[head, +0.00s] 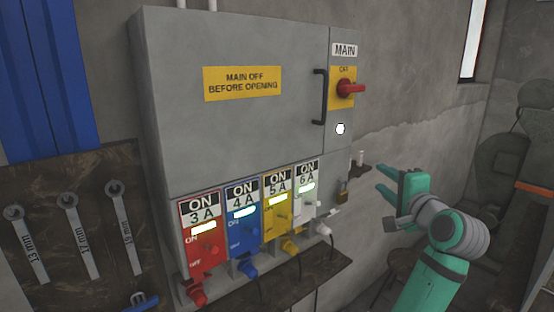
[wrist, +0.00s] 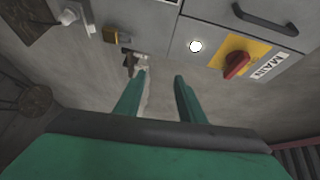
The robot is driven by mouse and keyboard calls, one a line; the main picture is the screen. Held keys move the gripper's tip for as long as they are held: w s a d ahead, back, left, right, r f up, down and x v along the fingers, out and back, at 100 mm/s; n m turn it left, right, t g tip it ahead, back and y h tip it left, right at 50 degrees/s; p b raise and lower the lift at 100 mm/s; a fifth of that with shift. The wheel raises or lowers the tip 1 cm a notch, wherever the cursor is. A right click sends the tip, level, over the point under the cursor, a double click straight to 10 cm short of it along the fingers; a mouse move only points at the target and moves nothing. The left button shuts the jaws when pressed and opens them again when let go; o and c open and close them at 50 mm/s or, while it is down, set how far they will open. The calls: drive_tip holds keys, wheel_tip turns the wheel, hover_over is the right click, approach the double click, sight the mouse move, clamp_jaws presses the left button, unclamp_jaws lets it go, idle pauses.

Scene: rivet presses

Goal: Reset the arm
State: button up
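My arm is green and grey and reaches in from the lower right of the head view. My gripper (head: 384,181) is to the right of the grey electrical cabinet (head: 235,130), apart from it. In the wrist view the two green fingers of my gripper (wrist: 160,78) stand apart with nothing held between them. Beyond them are bare wall, a small bracket with a padlock (head: 342,188), and the cabinet's red main switch (head: 350,88) on a yellow plate. The padlock also shows in the wrist view (wrist: 112,34).
The cabinet front has red (head: 203,240), blue (head: 243,220), yellow (head: 277,208) and white (head: 305,195) switch units with plugs below. A tool board with wrenches (head: 75,230) hangs at the left. A stool (head: 405,262) stands behind my arm. A dark shelf (head: 300,275) runs under the cabinet.

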drive_tip(key=s+a+f+n+g+h, duration=0.1)
drive_tip(key=a+f, duration=0.1)
drive_tip(key=f, duration=1.1)
drive_tip(key=s+a+f+h, duration=0.2)
drive_tip(key=a+f, duration=0.1)
drive_tip(key=f, duration=1.1)
drive_tip(key=s+a+f+n+g+h, duration=0.1)
drive_tip(key=s+a+f+n, duration=0.1)
drive_tip(key=s+a+f, duration=0.5)
drive_tip(key=s+f+n, duration=0.2)
drive_tip(key=s+f, duration=0.4)
drive_tip(key=f, duration=0.4)
drive_tip(key=s+a+f+n, duration=0.3)
drive_tip(key=s+a+f, duration=0.15)
drive_tip(key=s, duration=0.55)
drive_tip(key=s+a+f+n, duration=0.25)
drive_tip(key=s+a, duration=0.25)
drive_tip(key=s, duration=0.6)
drive_tip(key=s+a+r+n+y, duration=0.1)
drive_tip(key=s+a+r+n, duration=0.1)
drive_tip(key=s, duration=0.7)
drive_tip(key=s+a+r+n+y, duration=0.1)
drive_tip(key=s+a+r+n, duration=0.2)
drive_tip(key=s, duration=0.5)
drive_tip(key=shift+s+a+r, duration=0.4)
drive_tip(key=shift+a+r, duration=0.1)
drive_tip(key=shift+a, duration=0.15)
